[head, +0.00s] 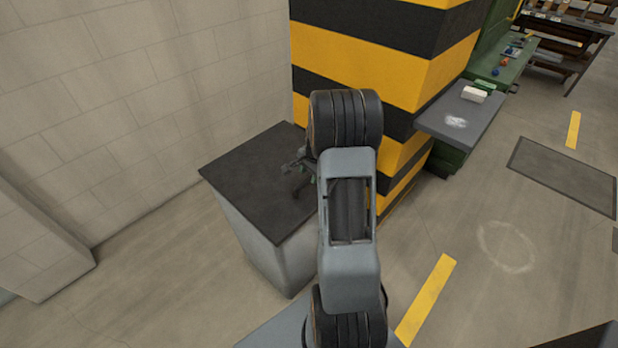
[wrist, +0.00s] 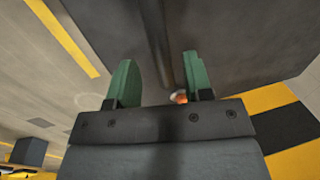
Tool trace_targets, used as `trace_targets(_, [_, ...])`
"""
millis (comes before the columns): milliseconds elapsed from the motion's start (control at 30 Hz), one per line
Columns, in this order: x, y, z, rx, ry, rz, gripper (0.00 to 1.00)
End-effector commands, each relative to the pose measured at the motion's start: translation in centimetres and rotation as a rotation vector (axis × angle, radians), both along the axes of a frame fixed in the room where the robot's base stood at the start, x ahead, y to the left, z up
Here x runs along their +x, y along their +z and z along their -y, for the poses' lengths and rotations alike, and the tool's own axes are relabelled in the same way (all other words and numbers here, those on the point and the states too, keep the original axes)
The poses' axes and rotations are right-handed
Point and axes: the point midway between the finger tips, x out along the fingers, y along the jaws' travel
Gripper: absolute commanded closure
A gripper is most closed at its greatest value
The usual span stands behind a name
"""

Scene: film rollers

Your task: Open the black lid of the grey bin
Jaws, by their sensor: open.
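The grey bin (head: 262,245) stands against the block wall, beside the striped pillar. Its black lid (head: 245,185) lies flat and closed on top. My gripper (head: 299,172) appears over the lid's right part in the head view, partly hidden by my arm. In the wrist view my gripper (wrist: 160,72) shows two green fingers spread apart with nothing held between them. A large dark surface, probably the lid (wrist: 235,40), fills the upper right beyond the fingers. I cannot tell whether the fingers touch it.
The yellow and black pillar (head: 400,60) rises right behind the bin. A grey-topped bench (head: 470,110) with a white block stands to the right. The block wall (head: 140,100) is close at left. Open floor (head: 490,290) lies at the right front.

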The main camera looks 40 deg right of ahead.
Motion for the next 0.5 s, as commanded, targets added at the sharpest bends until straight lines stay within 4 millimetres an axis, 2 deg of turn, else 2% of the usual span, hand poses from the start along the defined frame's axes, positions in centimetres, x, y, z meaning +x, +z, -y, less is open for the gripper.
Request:
trace_targets(200, [0.4, -2.0, -0.1, 0.0, 0.001, 0.0, 0.54])
trace_targets(500, [0.5, -2.6, -0.1, 0.0, 0.001, 0.001, 0.54])
